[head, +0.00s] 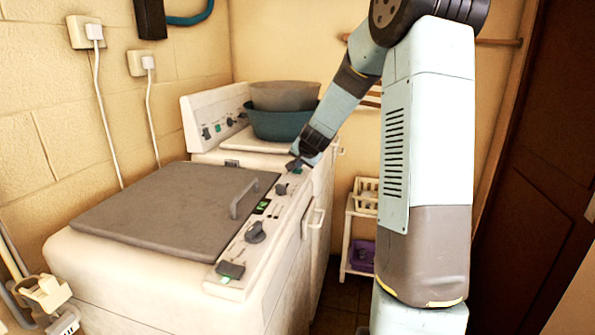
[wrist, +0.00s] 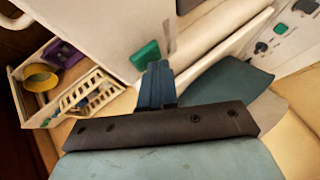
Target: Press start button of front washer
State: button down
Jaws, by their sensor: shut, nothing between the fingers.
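The front washer (head: 130,268) is white with a grey lid (head: 175,210) and a control strip (head: 245,250) along its right edge. The strip has dark knobs, a green display and a green button at its near end (head: 231,269). Another green patch at its far end (head: 299,171) is partly covered by my gripper (head: 296,164). In the wrist view, a green button (wrist: 145,54) on a white surface lies just beyond and left of my shut, empty gripper fingers (wrist: 158,68). I cannot tell whether the fingertips touch it.
A second white washer (head: 205,115) stands behind, with a teal basin (head: 275,124) and a grey basin (head: 285,96) on top. A white shelf (head: 350,235) with baskets stands right of it. A lid handle (head: 243,200) rises beside the strip.

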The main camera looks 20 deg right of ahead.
jog(key=shift+r, duration=0.9)
